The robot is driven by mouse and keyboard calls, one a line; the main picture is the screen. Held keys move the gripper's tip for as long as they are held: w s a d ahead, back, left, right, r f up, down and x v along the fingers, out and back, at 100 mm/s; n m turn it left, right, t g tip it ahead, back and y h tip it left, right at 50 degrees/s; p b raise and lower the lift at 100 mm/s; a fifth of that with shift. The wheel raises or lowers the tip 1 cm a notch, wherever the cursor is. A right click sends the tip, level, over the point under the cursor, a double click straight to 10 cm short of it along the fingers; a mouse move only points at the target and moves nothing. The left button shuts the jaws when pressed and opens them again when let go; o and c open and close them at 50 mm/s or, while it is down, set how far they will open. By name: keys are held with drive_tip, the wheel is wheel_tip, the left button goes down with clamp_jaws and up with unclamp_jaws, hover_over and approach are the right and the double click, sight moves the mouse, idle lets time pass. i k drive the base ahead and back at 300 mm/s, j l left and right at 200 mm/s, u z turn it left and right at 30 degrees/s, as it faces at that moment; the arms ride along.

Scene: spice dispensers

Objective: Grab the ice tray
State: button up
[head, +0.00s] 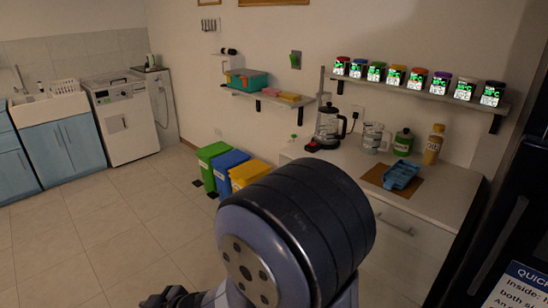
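A blue tray (401,176), which looks like the ice tray, lies on a brown board (372,177) on the white counter at the right. My arm fills the lower middle of the head view, in front of the counter. A dark part at the bottom edge, left of the arm, seems to belong to my gripper (168,299). It is far from the tray, low and to the left. Its fingers are mostly cut off or hidden, so I cannot see whether it is open.
Behind the tray stand a coffee maker (328,127), a glass jug (373,138), a green canister (403,143) and a bottle (433,145). A shelf of spice jars (418,78) hangs above. A dark appliance (505,215) borders the right. The floor at left is clear.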

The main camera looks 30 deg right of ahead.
sight(399, 176)
drive_tip(key=i+j+z, duration=0.1)
drive_tip(key=i+z, duration=0.35)
drive_tip(key=i+j+z, duration=0.3)
drive_tip(key=i+z, duration=0.35)
drive_tip(key=z, duration=0.3)
drive_tip(key=i+j+z, duration=0.15)
drive_tip(key=z, duration=0.35)
drive_tip(key=i+j+z, duration=0.1)
drive_tip(key=z, duration=0.35)
drive_tip(key=i+j+z, duration=0.1)
drive_tip(key=j+z, duration=0.15)
drive_tip(key=z, duration=0.25)
drive_tip(key=i+j+z, duration=0.15)
drive_tip(key=z, duration=0.25)
drive_tip(key=i+j+z, duration=0.15)
drive_tip(key=j+z, duration=0.6)
drive_tip(key=i+l, duration=0.05)
